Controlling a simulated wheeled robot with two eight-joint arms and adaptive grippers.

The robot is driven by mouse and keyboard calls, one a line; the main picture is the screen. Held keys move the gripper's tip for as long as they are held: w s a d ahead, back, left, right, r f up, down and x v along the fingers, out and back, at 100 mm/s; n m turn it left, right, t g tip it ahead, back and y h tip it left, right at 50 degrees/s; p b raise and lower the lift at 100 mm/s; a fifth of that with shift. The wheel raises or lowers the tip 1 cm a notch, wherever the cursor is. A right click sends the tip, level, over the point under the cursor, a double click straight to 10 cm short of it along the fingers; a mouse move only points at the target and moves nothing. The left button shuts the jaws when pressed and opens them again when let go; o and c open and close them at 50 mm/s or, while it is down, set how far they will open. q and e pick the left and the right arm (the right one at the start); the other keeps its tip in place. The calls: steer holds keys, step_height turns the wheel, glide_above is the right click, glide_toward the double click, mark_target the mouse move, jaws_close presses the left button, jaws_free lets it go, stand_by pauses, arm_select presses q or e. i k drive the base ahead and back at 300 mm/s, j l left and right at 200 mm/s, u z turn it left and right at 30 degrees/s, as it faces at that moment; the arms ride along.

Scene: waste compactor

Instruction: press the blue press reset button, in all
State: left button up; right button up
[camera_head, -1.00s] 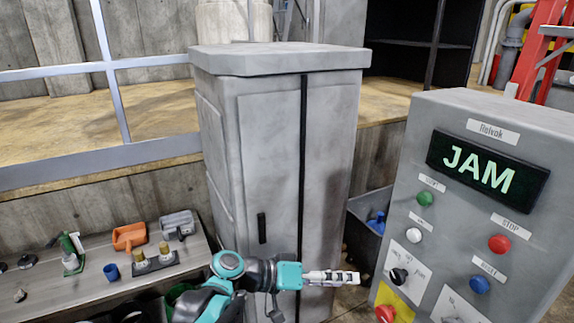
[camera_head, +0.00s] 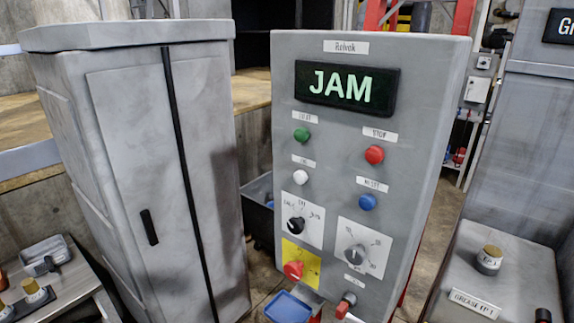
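The blue press reset button (camera_head: 367,202) sits on the right side of the grey control panel (camera_head: 430,130), under a small white label and below the red stop button (camera_head: 374,155). The panel's display (camera_head: 346,88) reads JAM in green letters. A green button (camera_head: 301,134) and a white button (camera_head: 300,177) are on the panel's left side. Neither of my grippers is in view, and nothing covers the blue button.
A tall grey cabinet (camera_head: 115,150) stands left of the panel. Below the buttons are a black selector (camera_head: 296,225), a grey knob (camera_head: 355,256) and a red knob on yellow (camera_head: 293,270). A blue tray-like object (camera_head: 289,307) is below. A grey machine (camera_head: 515,255) stands at right.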

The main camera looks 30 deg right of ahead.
mark_target(367, 202)
steer(key=z, duration=1.35)
